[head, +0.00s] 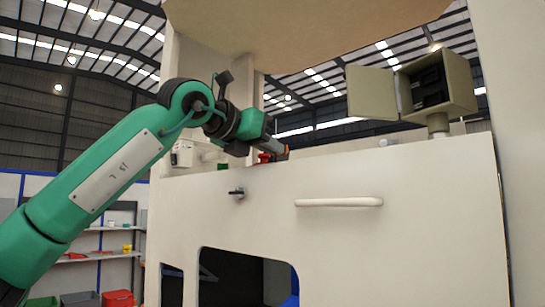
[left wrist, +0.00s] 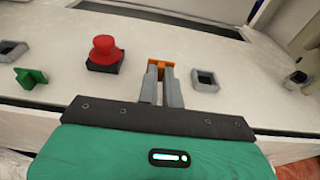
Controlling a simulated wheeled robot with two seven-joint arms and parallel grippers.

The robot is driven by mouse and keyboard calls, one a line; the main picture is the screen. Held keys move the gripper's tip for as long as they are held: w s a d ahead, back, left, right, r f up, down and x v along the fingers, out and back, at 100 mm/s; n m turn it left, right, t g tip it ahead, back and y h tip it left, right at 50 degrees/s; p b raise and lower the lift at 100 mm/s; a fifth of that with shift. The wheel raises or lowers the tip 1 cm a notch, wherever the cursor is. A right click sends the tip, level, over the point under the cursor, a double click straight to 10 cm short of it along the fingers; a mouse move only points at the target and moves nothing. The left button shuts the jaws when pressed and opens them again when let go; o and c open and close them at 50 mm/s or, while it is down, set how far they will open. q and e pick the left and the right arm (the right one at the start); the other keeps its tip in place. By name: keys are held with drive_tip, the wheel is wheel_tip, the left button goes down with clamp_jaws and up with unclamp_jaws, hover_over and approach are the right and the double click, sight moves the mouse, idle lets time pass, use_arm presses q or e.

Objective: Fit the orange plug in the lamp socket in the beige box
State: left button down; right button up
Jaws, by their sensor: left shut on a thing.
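The orange plug (left wrist: 161,64) is held between the two grey fingertips of my left gripper (left wrist: 161,75), seen in the left wrist view. In the head view my left gripper (head: 281,152) is above the top edge of the cream cabinet, with a bit of orange at its tip. The beige box (head: 455,84) stands on a short post at the right of the cabinet top, well to the right of the gripper. Its door (head: 371,93) hangs open to the left. Dark parts show inside the box; I cannot make out the lamp socket. My right gripper is out of view.
In the left wrist view a red button (left wrist: 105,47), a green piece (left wrist: 30,77) and a grey square holder (left wrist: 205,81) stand on the cabinet top near the fingers. The cabinet front (head: 400,215) has a white handle (head: 339,202). A round beige panel (head: 310,30) hangs overhead.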

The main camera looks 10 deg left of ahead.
use_arm(q)
drive_tip(key=shift+r, duration=0.35)
drive_tip(key=b+v, duration=0.2)
drive_tip(key=v, duration=0.4)
idle(0.5)
